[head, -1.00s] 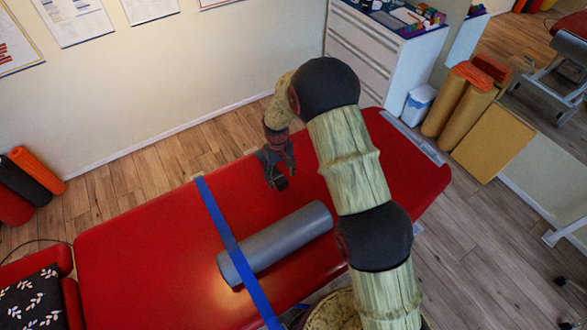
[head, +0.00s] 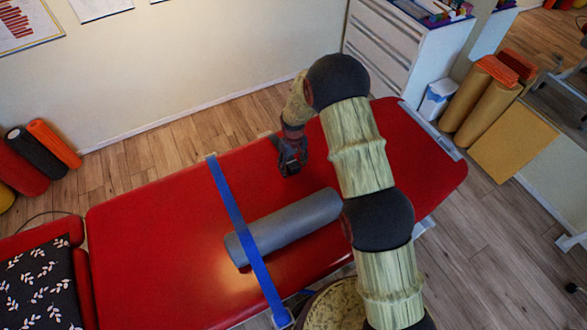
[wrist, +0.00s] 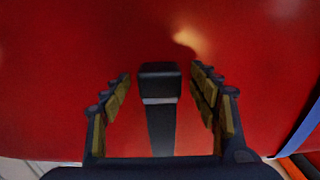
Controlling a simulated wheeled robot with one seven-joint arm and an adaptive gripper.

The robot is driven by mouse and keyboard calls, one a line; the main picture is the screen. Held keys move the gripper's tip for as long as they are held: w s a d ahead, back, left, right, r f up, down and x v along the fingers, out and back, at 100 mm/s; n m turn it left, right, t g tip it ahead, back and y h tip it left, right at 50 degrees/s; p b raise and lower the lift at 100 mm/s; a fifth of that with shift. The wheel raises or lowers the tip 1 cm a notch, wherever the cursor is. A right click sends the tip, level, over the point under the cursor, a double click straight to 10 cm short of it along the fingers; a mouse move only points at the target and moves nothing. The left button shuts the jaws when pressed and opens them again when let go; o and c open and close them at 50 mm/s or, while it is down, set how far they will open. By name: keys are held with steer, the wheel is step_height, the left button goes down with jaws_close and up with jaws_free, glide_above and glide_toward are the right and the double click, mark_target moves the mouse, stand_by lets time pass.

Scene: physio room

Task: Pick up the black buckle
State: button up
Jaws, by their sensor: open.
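The black buckle (wrist: 160,82) is in the wrist view, a dark block with a pale band and a dark strip running toward the palm. It lies over the red padded table top (wrist: 60,70). My gripper (wrist: 161,76) is open, with one finger on each side of the buckle and a visible gap on both sides. In the head view my gripper (head: 291,158) points down over the far edge side of the red table (head: 150,250). The buckle cannot be told apart from the dark fingers there.
A grey foam roller (head: 290,222) lies on the table in front of my gripper. A blue strap (head: 229,205) crosses the table and passes over the roller's left end. A white drawer cabinet (head: 385,45) stands behind, at the right. The table's left part is bare.

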steer(key=shift+c, duration=0.6)
steer(key=c, duration=1.1)
steer(key=shift+c, duration=0.5)
steer(key=shift+r, duration=0.15)
